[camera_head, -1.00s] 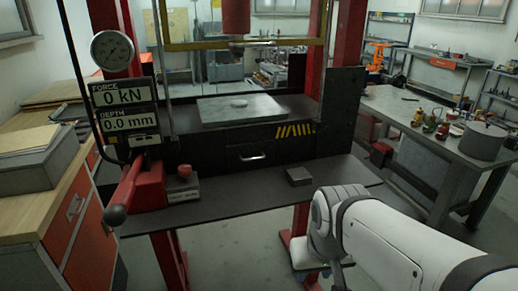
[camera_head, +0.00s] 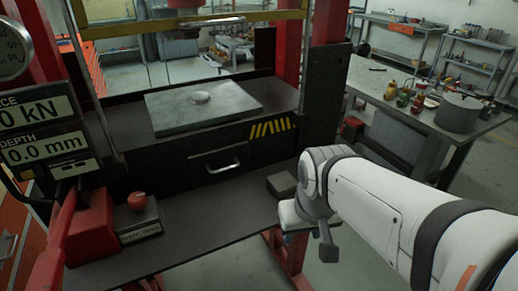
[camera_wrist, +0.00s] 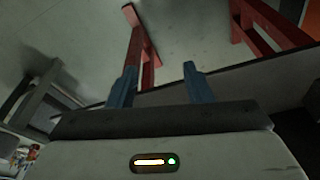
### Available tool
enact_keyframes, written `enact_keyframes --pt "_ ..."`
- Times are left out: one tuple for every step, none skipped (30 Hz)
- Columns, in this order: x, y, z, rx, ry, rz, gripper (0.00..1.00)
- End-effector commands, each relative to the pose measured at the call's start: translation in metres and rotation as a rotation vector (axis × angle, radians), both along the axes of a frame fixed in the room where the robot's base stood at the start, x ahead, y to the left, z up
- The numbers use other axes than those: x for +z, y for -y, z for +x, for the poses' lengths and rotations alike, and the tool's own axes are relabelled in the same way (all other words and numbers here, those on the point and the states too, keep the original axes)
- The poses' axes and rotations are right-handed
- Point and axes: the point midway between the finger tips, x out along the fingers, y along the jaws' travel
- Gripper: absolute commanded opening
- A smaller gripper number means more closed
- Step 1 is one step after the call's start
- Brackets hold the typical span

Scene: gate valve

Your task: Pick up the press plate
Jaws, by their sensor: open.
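A small dark grey block with a flat square top (camera_head: 282,184) lies on the right part of the press's front shelf, just left of my arm. I cannot tell which of the two is the press plate. My gripper shows in the wrist view (camera_wrist: 159,68) with its two blue fingers apart and nothing between them. In the head view it is mostly hidden by my wrist, near the shelf's front edge. Neither plate shows in the wrist view.
A drawer with a silver handle (camera_head: 223,167) is below the bed. A red lever (camera_head: 62,235) and a red button on a box (camera_head: 137,200) are at left. A dark upright panel (camera_head: 325,100) stands right. A cluttered workbench (camera_head: 400,130) is behind my arm.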

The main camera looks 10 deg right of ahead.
Motion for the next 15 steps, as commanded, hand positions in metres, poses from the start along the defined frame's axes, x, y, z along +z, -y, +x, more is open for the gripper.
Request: enact_keyframes --pt "0.002 0.000 0.009 0.011 0.000 0.002 0.50" --pt "0.005 0.000 0.017 0.022 0.002 0.003 0.53" --pt "0.008 0.008 0.029 0.035 0.004 0.005 0.56" --pt "0.011 0.010 0.040 0.053 0.006 0.006 0.58" --pt "0.014 0.011 0.052 0.071 0.009 0.008 0.61" --pt "0.018 0.012 0.069 0.099 0.015 0.008 0.64" --pt "0.020 0.013 0.081 0.120 0.019 0.010 0.67" --pt "0.022 0.013 0.094 0.141 0.022 0.012 0.69" --pt "0.025 0.014 0.110 0.169 0.028 0.012 0.72" --pt "0.026 0.015 0.121 0.187 0.033 0.013 0.75" --pt "0.027 0.016 0.132 0.205 0.037 0.014 0.77" --pt "0.029 0.017 0.144 0.228 0.043 0.014 0.81" --pt "0.029 0.018 0.153 0.242 0.047 0.014 0.83" --pt "0.030 0.019 0.160 0.254 0.051 0.014 0.85" --pt "0.030 0.020 0.168 0.269 0.055 0.014 0.87"
